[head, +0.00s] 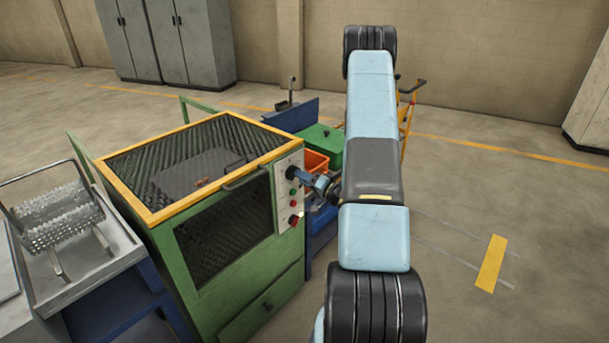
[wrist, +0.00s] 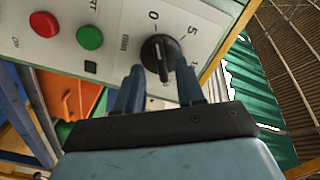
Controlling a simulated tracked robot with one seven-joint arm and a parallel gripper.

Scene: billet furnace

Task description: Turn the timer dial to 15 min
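The black timer dial (wrist: 161,54) is on a pale control panel (wrist: 105,12) with the printed marks 0, 5 and part of a further number. A light line runs along its raised grip, near the 0 side; its exact setting is hard to read. My gripper (wrist: 160,72) has its two blue fingers apart, one on each side of the dial, with a gap to the raised grip visible. In the head view, my gripper (head: 307,178) reaches the panel's upper part from the right, at the dark dial (head: 291,172).
A red button (wrist: 44,24) and a green button (wrist: 90,37) sit beside the dial. The green furnace (head: 235,300) has a yellow-rimmed mesh top. An orange bin (head: 316,161) and green box (head: 322,138) stand behind. Open floor lies to the right.

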